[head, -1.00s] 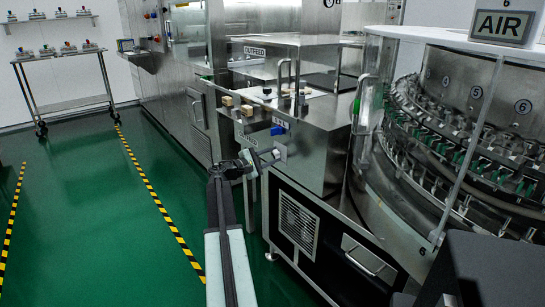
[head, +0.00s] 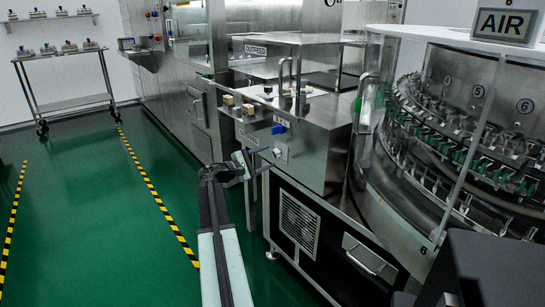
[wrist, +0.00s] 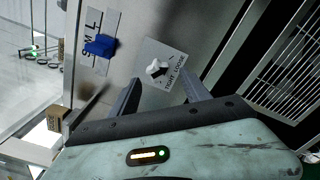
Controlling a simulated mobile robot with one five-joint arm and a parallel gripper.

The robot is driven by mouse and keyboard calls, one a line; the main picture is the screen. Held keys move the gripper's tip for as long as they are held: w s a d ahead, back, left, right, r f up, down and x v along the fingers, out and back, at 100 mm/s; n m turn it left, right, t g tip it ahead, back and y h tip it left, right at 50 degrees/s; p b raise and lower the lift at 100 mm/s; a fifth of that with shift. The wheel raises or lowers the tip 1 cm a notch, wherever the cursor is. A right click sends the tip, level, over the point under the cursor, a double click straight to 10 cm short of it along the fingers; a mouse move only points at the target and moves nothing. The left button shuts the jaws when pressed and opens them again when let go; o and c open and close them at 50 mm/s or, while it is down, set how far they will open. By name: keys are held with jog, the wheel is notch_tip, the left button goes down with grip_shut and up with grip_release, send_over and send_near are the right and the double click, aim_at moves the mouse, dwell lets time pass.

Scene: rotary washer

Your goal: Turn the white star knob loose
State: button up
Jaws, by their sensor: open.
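The white star knob (wrist: 157,69) sits on a light square plate (wrist: 172,57) on the steel cabinet's side. The plate carries a label that seems to read TIGHT and LOOSE. In the head view the knob (head: 277,152) is small, just right of my gripper (head: 257,163). In the wrist view my gripper (wrist: 162,86) is open and empty. Its two fingers point at the plate, one on each side of the knob's lower part in the picture, and appear short of it. Nothing visible touches the knob.
A blue knob (wrist: 101,46) on an S M L plate is beside the star knob. Small tan blocks (head: 248,110) stick out from the outfeed ledge above. A vent grille (head: 299,223) is below right. Green floor (head: 100,220) on the left is clear.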

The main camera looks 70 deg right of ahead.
jog(key=v, duration=0.4)
jog(key=shift+a, duration=0.1)
